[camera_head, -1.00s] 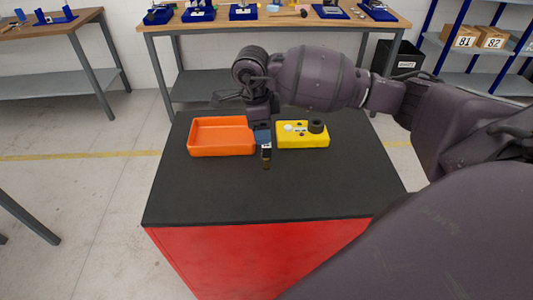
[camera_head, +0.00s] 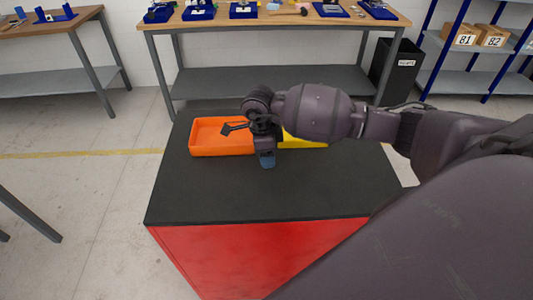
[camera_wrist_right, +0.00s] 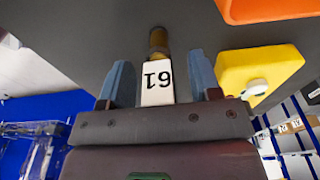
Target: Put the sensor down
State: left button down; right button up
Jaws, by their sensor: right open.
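The sensor (camera_wrist_right: 157,86) shows in the right wrist view as a pale block with a printed number upside down and a brass-coloured end. It is between the blue fingers of my right gripper (camera_wrist_right: 159,60), with a gap on each side. My right gripper is open, low over the black tabletop, and in the head view its blue fingers (camera_head: 267,160) show just in front of the orange tray and yellow block. In the head view the sensor is hidden by the gripper. My left gripper is not in view.
On the black-topped red cabinet (camera_head: 230,195), the orange tray (camera_head: 222,150) is left of my right gripper. The yellow block (camera_head: 305,143) is behind and right of it, mostly covered by my arm. The front of the tabletop is clear. A workbench (camera_head: 285,21) stands behind.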

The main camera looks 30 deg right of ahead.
grip_shut()
